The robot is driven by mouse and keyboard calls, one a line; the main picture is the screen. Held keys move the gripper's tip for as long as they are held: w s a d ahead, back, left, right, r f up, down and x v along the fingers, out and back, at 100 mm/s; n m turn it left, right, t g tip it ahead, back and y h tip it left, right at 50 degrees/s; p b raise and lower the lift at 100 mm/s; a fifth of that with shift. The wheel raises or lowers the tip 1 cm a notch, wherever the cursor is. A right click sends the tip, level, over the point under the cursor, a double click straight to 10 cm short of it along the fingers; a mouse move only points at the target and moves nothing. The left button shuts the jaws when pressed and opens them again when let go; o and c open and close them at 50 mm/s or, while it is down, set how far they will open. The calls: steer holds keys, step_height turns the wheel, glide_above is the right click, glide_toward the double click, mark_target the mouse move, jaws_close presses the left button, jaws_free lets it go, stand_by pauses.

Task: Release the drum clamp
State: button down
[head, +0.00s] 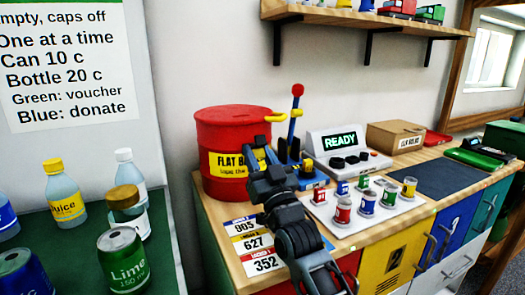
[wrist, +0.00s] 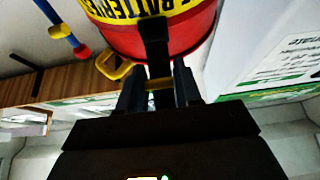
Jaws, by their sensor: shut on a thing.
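The red drum (head: 234,130) stands upright on the wooden counter, with a yellow battery label (head: 225,163). In the wrist view the drum (wrist: 190,40) fills the upper middle. My gripper (head: 270,152) is in front of the drum's right side. In the wrist view my gripper (wrist: 158,82) has its fingers on both sides of a black upright bar (wrist: 153,38) with a yellow band, which looks like the clamp's lever. The bar overlaps the drum's label. A yellow loop (wrist: 112,67) shows beside it. My gripper hides most of the clamp in the head view.
A blue post with a red ball (head: 298,90) stands close right of my gripper. A tray of small cans (head: 340,225), a READY console (head: 339,142) and a cardboard box (head: 395,137) are further right. Number cards (head: 250,243) lie in front. A shelf hangs above.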

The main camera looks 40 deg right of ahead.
stand_by(0.8)
steer(key=c, duration=0.8)
jaws_free()
steer(key=shift+o, duration=0.2)
steer(key=shift+f, duration=0.1)
steer(key=shift+s+a+f, duration=0.1)
steer(key=shift+s+f, duration=0.1)
steer(key=s+a+p, duration=0.2)
steer(key=s+a, duration=0.1)
steer(key=s, duration=0.9)
steer(key=shift+a, duration=0.2)
